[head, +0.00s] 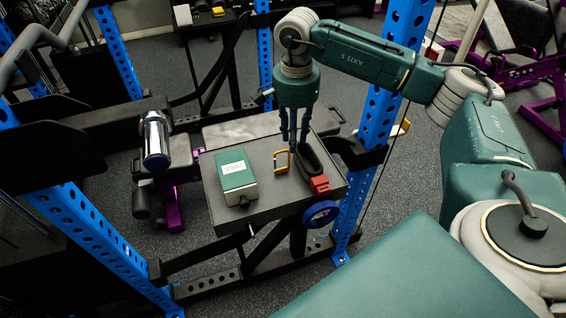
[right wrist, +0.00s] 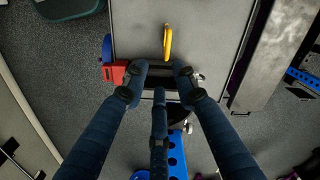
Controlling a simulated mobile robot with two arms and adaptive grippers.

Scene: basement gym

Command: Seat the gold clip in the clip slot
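The gold clip (head: 282,160) stands on edge on the grey tabletop (head: 262,206); it shows narrow in the right wrist view (right wrist: 167,42). A black oblong holder (head: 309,157) with a hollow top lies just right of it, and shows as a dark bar (right wrist: 158,76) in the right wrist view. I cannot tell whether this is the clip slot. My right gripper (head: 291,142) points down above the table, near the clip and holder. Its fingertips (right wrist: 159,80) are spread, with nothing held between them. The clip is beyond the fingertips. My left gripper is out of view.
A green SPARES box (head: 238,177) stands on the table's left part. A red block (head: 320,184) lies beside the holder near the right edge, with a blue ring (head: 321,214) below. A blue rack post (head: 372,150) rises right of the table.

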